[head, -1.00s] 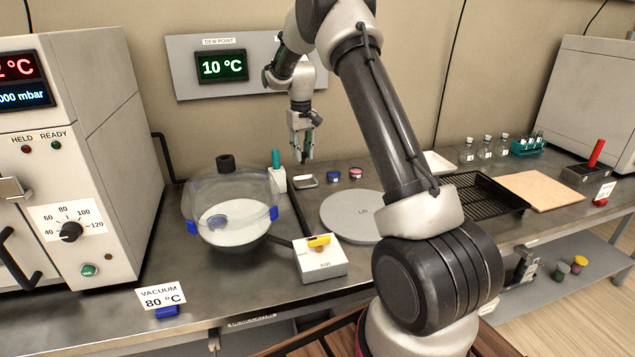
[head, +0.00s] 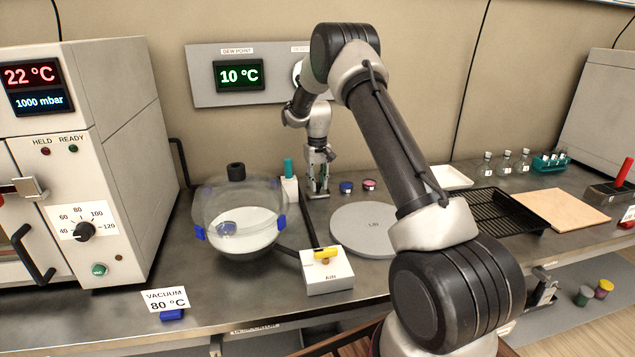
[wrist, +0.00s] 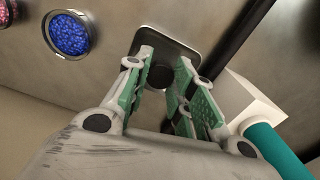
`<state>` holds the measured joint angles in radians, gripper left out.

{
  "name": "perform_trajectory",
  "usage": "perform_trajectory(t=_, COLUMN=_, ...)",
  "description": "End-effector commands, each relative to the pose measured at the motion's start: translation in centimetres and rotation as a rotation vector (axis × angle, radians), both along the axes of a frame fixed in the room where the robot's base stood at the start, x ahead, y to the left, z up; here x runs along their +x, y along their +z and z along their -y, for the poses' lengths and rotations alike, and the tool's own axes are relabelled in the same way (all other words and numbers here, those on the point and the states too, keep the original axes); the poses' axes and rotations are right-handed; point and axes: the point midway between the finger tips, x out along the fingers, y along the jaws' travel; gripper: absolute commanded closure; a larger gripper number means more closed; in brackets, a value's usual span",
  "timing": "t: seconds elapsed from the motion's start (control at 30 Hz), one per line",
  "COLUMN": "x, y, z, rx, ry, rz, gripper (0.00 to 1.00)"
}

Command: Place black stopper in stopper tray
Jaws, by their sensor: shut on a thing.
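My gripper (head: 318,192) points down at the back of the bench, and its fingers also show in the wrist view (wrist: 162,78). They are shut on a dark round piece, the black stopper (wrist: 160,76), mostly hidden between the green pads. The small stopper tray (wrist: 182,46), with a pale rim and dark inside, lies directly beyond the fingertips in the wrist view. The gripper covers most of it in the head view. I cannot tell whether the stopper touches the tray floor.
A white block with a teal-handled item (head: 289,180) stands close left of the gripper. A blue-filled dish (wrist: 68,34) and a pink one (head: 369,184) sit right. The glass desiccator (head: 240,215) with a black top piece (head: 236,171) and a grey lid plate (head: 365,228) are nearer.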

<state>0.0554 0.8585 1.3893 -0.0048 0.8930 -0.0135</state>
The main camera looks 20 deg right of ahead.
Motion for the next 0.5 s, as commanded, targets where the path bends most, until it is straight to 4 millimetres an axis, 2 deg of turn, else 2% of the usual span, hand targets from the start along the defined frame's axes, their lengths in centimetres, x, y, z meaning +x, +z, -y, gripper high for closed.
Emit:
perform_trajectory(t=0.33, x=0.03, y=-0.31, z=0.00, rx=0.000, ry=0.000, rz=0.001, gripper=0.85)
perform_trajectory(t=0.37, x=0.05, y=-0.25, z=0.01, rx=0.000, ry=0.000, rz=0.002, gripper=0.70)
perform_trajectory(t=0.4, x=0.05, y=-0.24, z=0.01, rx=0.000, ry=0.000, rz=0.002, gripper=0.63)
perform_trajectory(t=0.47, x=0.04, y=-0.24, z=0.01, rx=0.000, ry=0.000, rz=0.002, gripper=0.54)
perform_trajectory(t=0.5, x=0.04, y=-0.24, z=0.01, rx=0.000, ry=0.000, rz=0.002, gripper=0.54)
